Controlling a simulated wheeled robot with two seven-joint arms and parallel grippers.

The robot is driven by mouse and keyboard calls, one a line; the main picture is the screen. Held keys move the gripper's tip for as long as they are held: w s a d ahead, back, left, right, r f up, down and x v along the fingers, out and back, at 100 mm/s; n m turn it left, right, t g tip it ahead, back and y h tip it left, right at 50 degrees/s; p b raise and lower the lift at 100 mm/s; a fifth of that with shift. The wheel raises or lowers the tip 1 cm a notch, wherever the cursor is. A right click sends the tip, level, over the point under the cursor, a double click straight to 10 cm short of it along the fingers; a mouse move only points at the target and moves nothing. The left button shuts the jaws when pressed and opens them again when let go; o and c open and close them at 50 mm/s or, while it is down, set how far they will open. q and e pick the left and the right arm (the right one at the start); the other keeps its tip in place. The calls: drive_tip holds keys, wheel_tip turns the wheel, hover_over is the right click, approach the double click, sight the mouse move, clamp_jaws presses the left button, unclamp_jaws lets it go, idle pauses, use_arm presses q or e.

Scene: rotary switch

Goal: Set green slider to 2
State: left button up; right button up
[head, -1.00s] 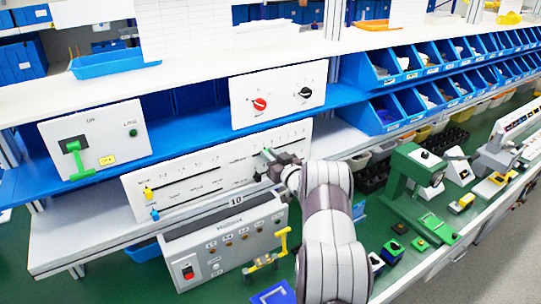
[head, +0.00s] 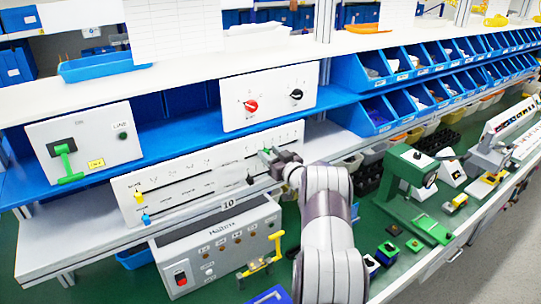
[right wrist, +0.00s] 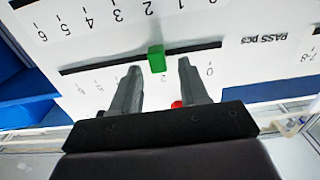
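The green slider (head: 266,151) is on the upper right track of the white slider panel (head: 180,178). In the right wrist view, which looks upside down, the green slider knob (right wrist: 156,58) sits on its track close to the mark 2 (right wrist: 165,78). My right gripper (head: 272,156) is at the knob. Its fingers (right wrist: 158,75) stand apart on both sides of the knob, with visible gaps. The exact pointer position on the scale is partly hard to read. My left gripper is not in view.
A black slider (head: 250,180) is on the track below; yellow (head: 139,197) and blue (head: 146,219) sliders are at the panel's left. A panel with red and black rotary knobs (head: 268,95) is above. A grey box (head: 215,249) stands below, with blue bins (head: 375,115) at right.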

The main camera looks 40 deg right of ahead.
drive_tip(key=shift+s+f, duration=0.1)
drive_tip(key=shift+s, duration=0.1)
drive_tip(key=s+a+b, duration=0.1)
drive_tip(key=s+b, duration=0.4)
drive_tip(key=s, duration=0.7)
drive_tip(key=shift+a, duration=0.2)
drive_tip(key=shift+s, duration=0.1)
